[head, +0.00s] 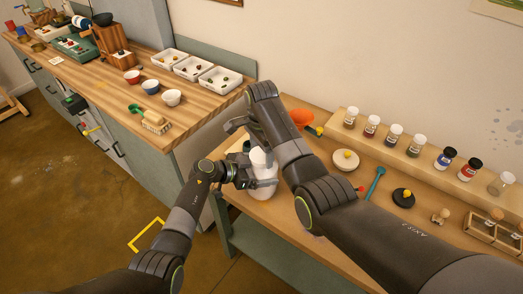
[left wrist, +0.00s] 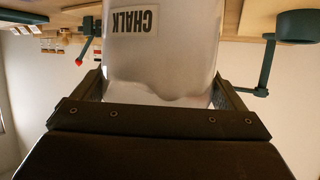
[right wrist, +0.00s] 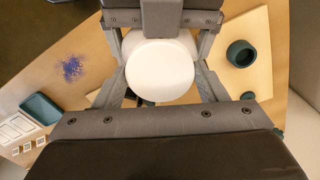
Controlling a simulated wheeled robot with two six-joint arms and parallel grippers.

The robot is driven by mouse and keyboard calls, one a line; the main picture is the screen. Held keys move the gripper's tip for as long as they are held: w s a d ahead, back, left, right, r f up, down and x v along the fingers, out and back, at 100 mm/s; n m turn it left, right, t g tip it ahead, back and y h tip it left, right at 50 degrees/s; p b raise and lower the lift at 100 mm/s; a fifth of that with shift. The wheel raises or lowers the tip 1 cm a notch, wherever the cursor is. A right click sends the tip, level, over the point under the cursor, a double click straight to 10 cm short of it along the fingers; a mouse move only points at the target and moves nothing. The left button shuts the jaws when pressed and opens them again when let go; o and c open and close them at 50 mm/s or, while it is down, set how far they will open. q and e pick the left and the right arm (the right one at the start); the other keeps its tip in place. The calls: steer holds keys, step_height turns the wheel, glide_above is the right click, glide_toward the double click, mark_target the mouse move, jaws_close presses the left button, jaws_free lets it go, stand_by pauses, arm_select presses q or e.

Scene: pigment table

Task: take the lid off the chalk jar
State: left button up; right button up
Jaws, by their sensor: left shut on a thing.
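The white chalk jar (head: 264,184) stands at the left of the small wooden table. Its CHALK label (left wrist: 137,21) appears upside down in the left wrist view. My left gripper (head: 246,182) is shut on the jar's body, with a finger on each side. The round white lid (right wrist: 160,69) sits on the jar in the right wrist view. My right gripper (right wrist: 160,90) is open, its fingers on either side of the lid with gaps between. In the head view my right gripper (head: 242,130) is above the jar, and my right arm partly hides the jar.
A round pale dish (head: 345,160), a teal tool (head: 375,184) and a dark round thing (head: 403,197) lie right of my right arm. Several small jars line the back ledge (head: 412,148). A teal pot (right wrist: 240,53) and a teal tray (right wrist: 42,113) flank the jar.

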steer(key=shift+c, duration=0.8)
steer(key=n, duration=0.6)
steer(key=shift+n, duration=0.4)
steer(key=o, duration=1.1)
steer(key=shift+r, duration=2.3)
steer(key=shift+c, duration=0.6)
step_height(320, 180, up, 3)
steer(key=m, duration=0.6)
steer(key=shift+r, duration=0.15)
steer(key=shift+f+m, duration=0.35)
steer(key=shift+m, duration=0.15)
steer(key=shift+f, duration=3.6)
